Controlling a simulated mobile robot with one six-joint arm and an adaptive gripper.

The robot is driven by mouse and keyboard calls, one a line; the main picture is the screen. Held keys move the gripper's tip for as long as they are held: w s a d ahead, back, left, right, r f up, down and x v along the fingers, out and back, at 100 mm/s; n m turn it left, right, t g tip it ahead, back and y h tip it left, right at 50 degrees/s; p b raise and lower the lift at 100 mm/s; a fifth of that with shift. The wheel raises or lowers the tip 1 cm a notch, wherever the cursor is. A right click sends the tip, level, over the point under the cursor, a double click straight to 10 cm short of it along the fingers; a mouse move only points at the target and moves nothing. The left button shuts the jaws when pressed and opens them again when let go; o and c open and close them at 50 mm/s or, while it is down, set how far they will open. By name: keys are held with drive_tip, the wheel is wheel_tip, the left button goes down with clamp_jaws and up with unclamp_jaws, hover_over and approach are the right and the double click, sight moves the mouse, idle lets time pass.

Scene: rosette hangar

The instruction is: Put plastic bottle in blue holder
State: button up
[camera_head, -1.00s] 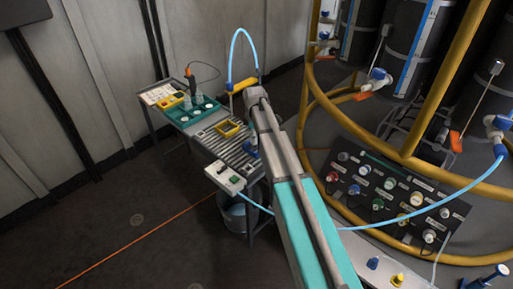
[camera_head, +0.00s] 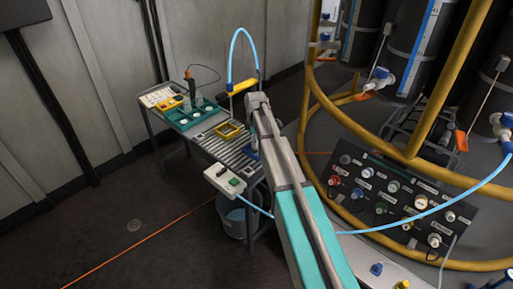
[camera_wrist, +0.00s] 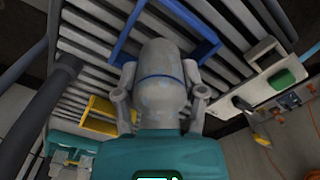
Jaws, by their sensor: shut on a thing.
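My gripper (camera_wrist: 160,84) is shut on the plastic bottle (camera_wrist: 160,66), a pale grey, rounded bottle with a thin blue line around it. The bottle is between the two grey fingers in the wrist view. The blue holder (camera_wrist: 208,45) is an open frame on the grey slatted table top, just beyond the bottle. The bottle overlaps part of its frame; I cannot tell its height above the holder. In the head view only a bit of the blue holder (camera_head: 253,152) shows beside my arm, and my arm hides the bottle.
A yellow holder (camera_head: 230,130) lies on the slats (camera_head: 224,149). A teal tray (camera_head: 194,117) with white round items stands behind it. A white box with a green button (camera_head: 225,180) is at the table's near edge. A black control panel (camera_head: 390,200) and yellow rails are right.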

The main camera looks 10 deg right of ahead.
drive_tip(key=shift+f+b, duration=0.9)
drive_tip(key=shift+f, duration=0.3)
drive_tip(key=shift+f, duration=0.2)
drive_tip(key=o, duration=0.6)
drive_tip(key=shift+r, duration=0.1)
drive_tip(key=shift+r, duration=0.1)
wheel_tip(320, 180, up, 12)
drive_tip(key=p, duration=1.2)
drive_tip(key=shift+s, duration=0.1)
drive_tip(key=s+m, duration=0.5)
drive_tip(key=s, duration=0.4)
drive_tip(key=s+m, duration=0.4)
drive_tip(key=s, duration=0.6)
drive_tip(key=s+m, duration=0.5)
drive_tip(key=s, duration=0.5)
drive_tip(key=shift+s+d+m, duration=0.1)
drive_tip(key=shift+d+m, duration=0.2)
